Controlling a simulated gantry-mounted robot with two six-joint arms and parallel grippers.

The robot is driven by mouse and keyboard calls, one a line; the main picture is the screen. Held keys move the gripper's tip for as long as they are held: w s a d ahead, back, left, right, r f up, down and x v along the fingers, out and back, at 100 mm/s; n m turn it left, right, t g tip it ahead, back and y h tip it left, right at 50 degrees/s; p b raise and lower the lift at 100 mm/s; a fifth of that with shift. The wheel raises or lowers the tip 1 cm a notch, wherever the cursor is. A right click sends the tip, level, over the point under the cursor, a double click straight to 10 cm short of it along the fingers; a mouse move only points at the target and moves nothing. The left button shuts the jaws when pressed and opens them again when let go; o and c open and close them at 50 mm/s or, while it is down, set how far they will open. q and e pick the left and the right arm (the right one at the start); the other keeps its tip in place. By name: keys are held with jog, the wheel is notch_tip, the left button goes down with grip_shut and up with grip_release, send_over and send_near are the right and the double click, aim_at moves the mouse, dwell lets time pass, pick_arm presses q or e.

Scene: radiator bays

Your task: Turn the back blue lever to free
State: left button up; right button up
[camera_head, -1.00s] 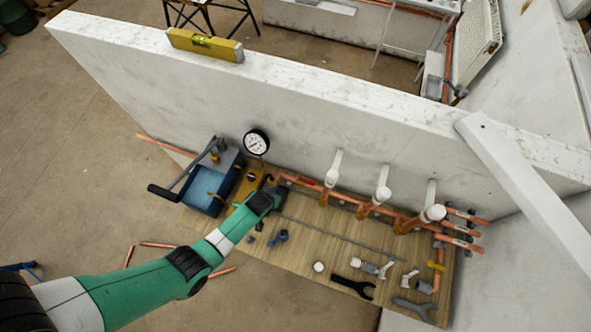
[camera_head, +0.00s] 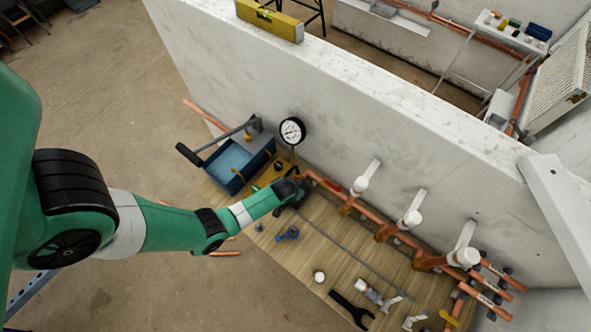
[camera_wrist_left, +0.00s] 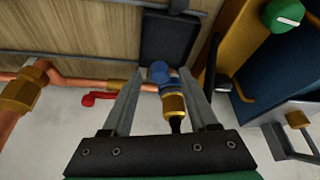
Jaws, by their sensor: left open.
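The blue lever (camera_wrist_left: 160,72) sits on a brass fitting (camera_wrist_left: 174,104) at the end of the copper pipe in the left wrist view. My left gripper (camera_wrist_left: 161,80) is open, with one finger on each side of the blue lever. I cannot tell whether the fingers touch it. In the head view my left gripper (camera_head: 293,194) is at the left end of the copper pipe run (camera_head: 352,206) and hides the lever there. A second blue part (camera_head: 288,234) lies on the wooden board nearer the front. My right gripper is not in view.
A red lever (camera_wrist_left: 97,98) is beside the pipe. A gauge (camera_head: 292,131), a blue tank (camera_head: 236,164) and a yellow-brown block with a green knob (camera_wrist_left: 285,15) stand close by. White valve heads (camera_head: 411,219) line the wall. Loose fittings and a dark wrench (camera_head: 351,309) lie on the board (camera_head: 318,248).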

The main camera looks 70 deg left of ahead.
pick_arm(q)
jog(key=shift+c, duration=0.2)
grip_shut()
dwell(1.1)
